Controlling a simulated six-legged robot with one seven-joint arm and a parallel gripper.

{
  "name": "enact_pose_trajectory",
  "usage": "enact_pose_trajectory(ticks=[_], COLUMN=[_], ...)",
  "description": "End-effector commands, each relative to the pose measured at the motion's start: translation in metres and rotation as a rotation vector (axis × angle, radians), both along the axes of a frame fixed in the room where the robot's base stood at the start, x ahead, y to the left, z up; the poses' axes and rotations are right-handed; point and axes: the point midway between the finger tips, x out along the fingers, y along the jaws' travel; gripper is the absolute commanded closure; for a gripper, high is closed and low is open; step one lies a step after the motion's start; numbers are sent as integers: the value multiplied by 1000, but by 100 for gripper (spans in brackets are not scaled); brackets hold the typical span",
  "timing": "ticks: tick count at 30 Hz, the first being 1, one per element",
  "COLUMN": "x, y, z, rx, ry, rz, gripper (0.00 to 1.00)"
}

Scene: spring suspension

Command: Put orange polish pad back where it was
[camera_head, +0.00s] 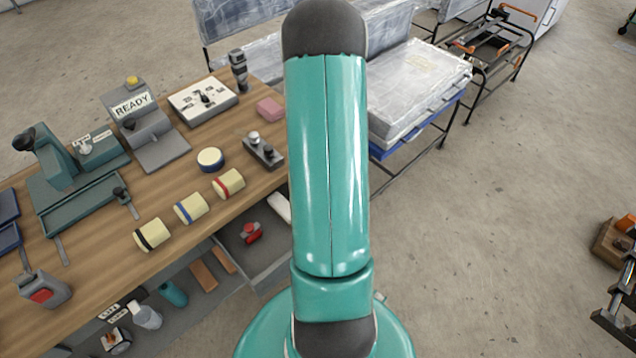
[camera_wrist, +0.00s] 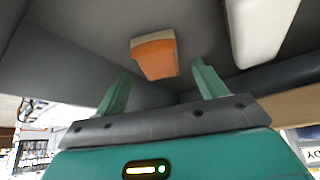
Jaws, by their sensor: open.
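The orange polish pad (camera_wrist: 155,58), a small block with an orange face and a tan layer along one edge, shows in the wrist view inside a grey-walled space. My gripper (camera_wrist: 161,72) is open, with its two teal fingers spread. In the picture the pad lies beyond and between the fingertips; nothing is held, and I see no contact. In the head view my arm hides my gripper, and I cannot make out this pad there.
A white block (camera_wrist: 260,30) lies right of the pad in the wrist view. In the head view, the wooden workbench (camera_head: 110,255) holds several cream rollers and fixtures. Below it, a grey tray (camera_head: 238,258) holds a red-and-grey item (camera_head: 251,233). Open floor (camera_head: 500,230) lies right.

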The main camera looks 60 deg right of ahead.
Motion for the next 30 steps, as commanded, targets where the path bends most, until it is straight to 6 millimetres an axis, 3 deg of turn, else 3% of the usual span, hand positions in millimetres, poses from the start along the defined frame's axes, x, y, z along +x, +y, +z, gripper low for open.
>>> enact_pose_trajectory(ticks=[15,30], x=[-33,-37], y=[22,28], z=[70,88], rx=[-1,-9], ry=[-4,4], rz=[-2,5], gripper=[29,29])
